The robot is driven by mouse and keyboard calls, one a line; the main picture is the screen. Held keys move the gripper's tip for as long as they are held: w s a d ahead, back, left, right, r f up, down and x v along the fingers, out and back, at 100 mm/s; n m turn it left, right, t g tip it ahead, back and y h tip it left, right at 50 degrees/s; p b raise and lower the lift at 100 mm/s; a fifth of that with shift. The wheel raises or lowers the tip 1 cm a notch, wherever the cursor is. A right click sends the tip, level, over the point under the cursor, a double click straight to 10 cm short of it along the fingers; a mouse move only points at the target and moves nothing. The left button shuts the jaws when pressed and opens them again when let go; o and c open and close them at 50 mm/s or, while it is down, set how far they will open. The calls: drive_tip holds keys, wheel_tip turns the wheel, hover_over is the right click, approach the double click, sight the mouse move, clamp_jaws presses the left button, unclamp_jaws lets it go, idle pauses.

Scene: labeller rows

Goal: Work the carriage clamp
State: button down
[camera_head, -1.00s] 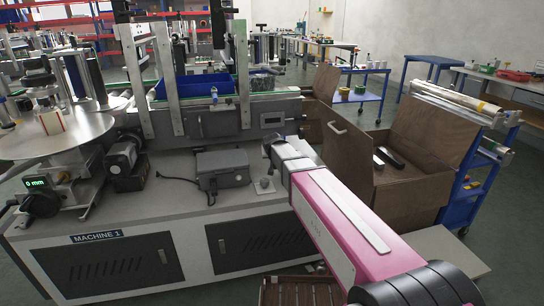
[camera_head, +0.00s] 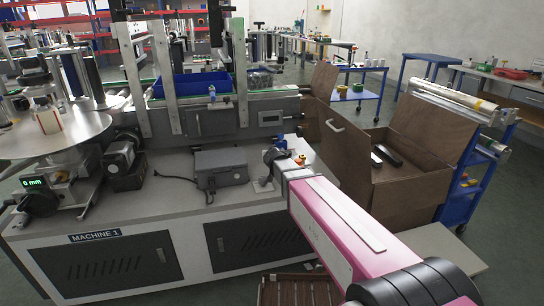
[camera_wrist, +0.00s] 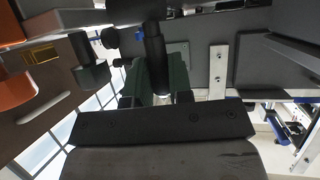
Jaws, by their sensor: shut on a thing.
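In the wrist view a black rod-like handle (camera_wrist: 155,52), apparently the carriage clamp's lever, runs down from a dark block at the top edge. My gripper (camera_wrist: 162,88) has its two green fingers on either side of the handle's lower end and is shut on it. In the head view my gripper (camera_head: 272,156) is at the right end of the machine (camera_head: 140,222), just above the worktop. The handle is hidden there by the gripper and wrist.
A grey box (camera_head: 221,167) with a cable stands left of my gripper. A brown wooden box (camera_head: 410,192) with a raised lid stands close on the right. A blue bin (camera_head: 200,85) sits behind the machine's uprights.

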drive_tip(key=c, duration=1)
unclamp_jaws()
drive_tip(key=shift+c, duration=0.2)
drive_tip(key=a+v, duration=0.1)
drive_tip(key=v, duration=0.9)
drive_tip(key=shift+s+d+r, duration=0.2)
drive_tip(key=shift+s+d, duration=0.2)
drive_tip(key=shift+d, duration=0.1)
drive_tip(key=s+d+f+m+g+h, duration=0.1)
drive_tip(key=s+d+f+g+h, duration=0.35)
drive_tip(key=d+f, duration=0.8)
drive_tip(key=s+d+f+g+y, duration=0.1)
drive_tip(key=s+d+f+g, duration=0.2)
drive_tip(key=s, duration=0.3)
drive_tip(key=s+d+f+g+y, duration=0.2)
drive_tip(key=s+d+g, duration=0.3)
drive_tip(key=s, duration=0.2)
drive_tip(key=shift+s+d+f, duration=0.2)
drive_tip(key=shift+d+f, duration=0.05)
drive_tip(key=shift+f, duration=0.15)
